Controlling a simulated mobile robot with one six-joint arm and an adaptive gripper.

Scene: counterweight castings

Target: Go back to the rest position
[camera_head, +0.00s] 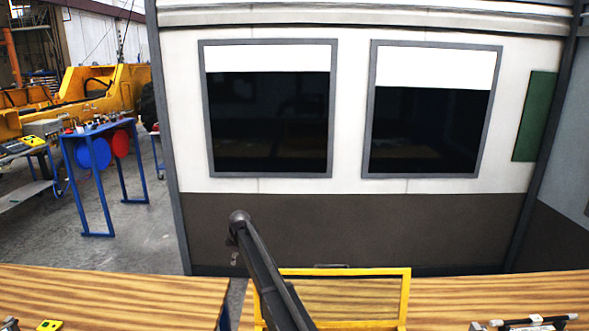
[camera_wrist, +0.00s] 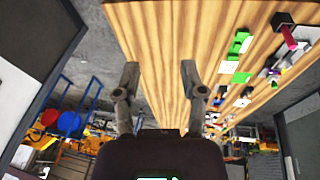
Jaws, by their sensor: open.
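My gripper (camera_wrist: 158,75) shows in the wrist view with its two fingers spread wide apart. It is open, and nothing is between the fingers. Behind the fingers lie a striped wooden table top (camera_wrist: 165,30) and grey floor. In the head view my dark arm rises from the bottom middle and leans up to the left. I cannot make out the gripper fingers there.
Wooden table tops stand at the lower left (camera_head: 100,290) and lower right (camera_head: 540,290), with a yellow-framed wooden panel (camera_head: 408,290) between them. Green blocks (camera_wrist: 238,42) and small parts lie on the table. A blue stand (camera_head: 77,190) is at left.

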